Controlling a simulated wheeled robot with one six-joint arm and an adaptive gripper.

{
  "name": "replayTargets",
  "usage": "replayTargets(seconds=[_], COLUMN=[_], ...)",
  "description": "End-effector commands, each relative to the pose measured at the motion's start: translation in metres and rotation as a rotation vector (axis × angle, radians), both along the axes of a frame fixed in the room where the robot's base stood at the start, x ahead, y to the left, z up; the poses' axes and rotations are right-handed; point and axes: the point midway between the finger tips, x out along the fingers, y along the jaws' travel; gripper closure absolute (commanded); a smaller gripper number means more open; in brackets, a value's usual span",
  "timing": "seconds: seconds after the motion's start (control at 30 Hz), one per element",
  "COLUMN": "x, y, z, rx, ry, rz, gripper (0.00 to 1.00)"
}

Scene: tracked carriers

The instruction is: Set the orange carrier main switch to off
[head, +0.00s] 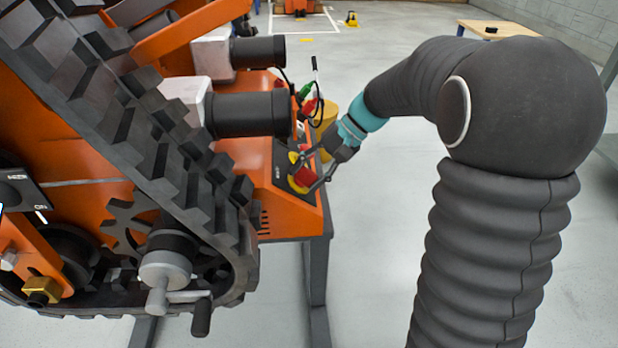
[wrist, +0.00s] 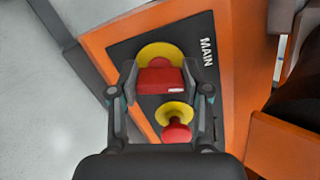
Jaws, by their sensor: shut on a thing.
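The orange carrier (head: 285,205) stands at the left on a grey stand, with a sloped panel at its rear end. The main switch is a red knob (wrist: 160,80) on a yellow round plate (wrist: 158,52), beside the word MAIN in the wrist view. In the head view the red knob (head: 304,177) is partly hidden by my gripper (head: 307,172). My gripper's fingers (wrist: 158,92) lie on both sides of the red knob and are shut on it. The knob's off and on marks are not readable.
A red mushroom button (wrist: 177,132) on a yellow ring (wrist: 175,113) sits close to the knob, between my fingers' bases. A black track (head: 170,140), two black cylinders (head: 250,113) and a hand crank (head: 168,278) are on the carrier. Green and red connectors (head: 306,95) stand behind the panel.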

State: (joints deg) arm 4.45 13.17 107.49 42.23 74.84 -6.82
Motion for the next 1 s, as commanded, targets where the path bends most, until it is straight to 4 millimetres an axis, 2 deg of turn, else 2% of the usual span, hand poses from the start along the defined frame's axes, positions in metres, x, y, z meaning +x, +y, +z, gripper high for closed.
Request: replayTargets(seconds=[0.43,1.0], x=[-0.0007,-0.0008], y=[-0.0005,-0.0008], z=[-0.0020,-0.0013], rx=[0.002,0.001], ry=[-0.159,-0.188], rz=[0.194,0.228], gripper=[0.87,0.87])
